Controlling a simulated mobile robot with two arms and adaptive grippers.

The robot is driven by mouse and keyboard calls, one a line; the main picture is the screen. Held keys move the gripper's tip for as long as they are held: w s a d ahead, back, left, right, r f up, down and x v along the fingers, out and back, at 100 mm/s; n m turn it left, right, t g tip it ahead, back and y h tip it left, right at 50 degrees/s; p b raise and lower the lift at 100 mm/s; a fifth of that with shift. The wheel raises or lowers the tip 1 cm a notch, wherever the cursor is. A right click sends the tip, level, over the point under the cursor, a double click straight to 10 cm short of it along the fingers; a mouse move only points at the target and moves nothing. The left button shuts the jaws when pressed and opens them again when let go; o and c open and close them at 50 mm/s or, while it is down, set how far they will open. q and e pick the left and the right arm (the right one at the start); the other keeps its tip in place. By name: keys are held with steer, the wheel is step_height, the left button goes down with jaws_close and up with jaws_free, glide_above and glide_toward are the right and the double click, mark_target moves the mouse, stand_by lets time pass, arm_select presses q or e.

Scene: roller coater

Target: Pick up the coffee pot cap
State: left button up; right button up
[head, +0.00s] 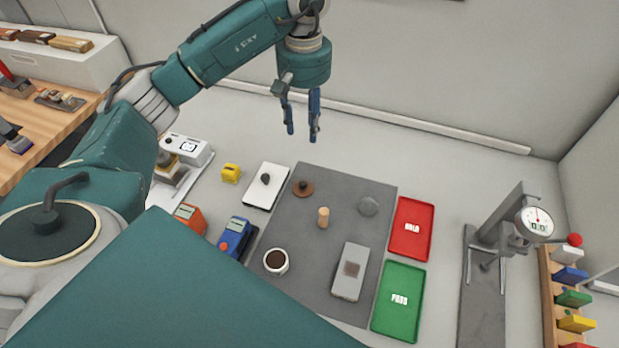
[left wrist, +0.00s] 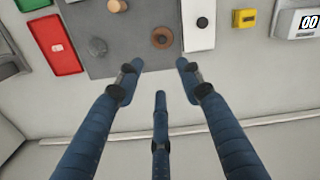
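A round brown disc with a dark knob (head: 303,188), the thing that looks most like the coffee pot cap, lies on the grey mat (head: 340,185) near its far left corner. It also shows in the left wrist view (left wrist: 162,38), just beyond and between the fingertips. My left gripper (head: 302,135) has its fingers spread and empty, pointing down above the far side of the table, apart from the disc. In the left wrist view the open gripper (left wrist: 158,78) shows three blue fingers with nothing between them. My right gripper is not in view.
The mat also holds a grey disc (head: 368,208), a wooden peg (head: 323,218), a cup (head: 276,262) and a grey block (head: 347,285). A white board (head: 278,170) lies left; red (head: 427,212) and green (head: 382,305) trays lie right. A gauge stand (head: 482,285) stands further right.

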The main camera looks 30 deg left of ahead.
arm_select(q)
steer(key=f, duration=0.1)
steer(key=b, duration=0.9)
glide_above(303, 183)
step_height(303, 183, down, 9)
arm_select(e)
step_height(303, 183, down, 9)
arm_select(q)
steer(key=f, duration=0.1)
steer(key=f+p, duration=0.1)
steer(key=f, duration=0.2)
steer(key=shift+d+f+p, duration=0.15)
steer(key=shift+d+p, duration=0.1)
steer(key=shift+p, duration=0.15)
steer(key=shift+s+a+f+p, duration=0.1)
steer(key=shift+f+p, duration=0.4)
steer(key=shift+f, duration=0.05)
step_height(303, 183, down, 4)
steer(key=shift+a+r+p, duration=0.15)
steer(key=shift+r+p, duration=0.05)
steer(key=shift+p, duration=0.7)
steer(key=shift+f, duration=0.45)
steer(key=c, duration=0.7)
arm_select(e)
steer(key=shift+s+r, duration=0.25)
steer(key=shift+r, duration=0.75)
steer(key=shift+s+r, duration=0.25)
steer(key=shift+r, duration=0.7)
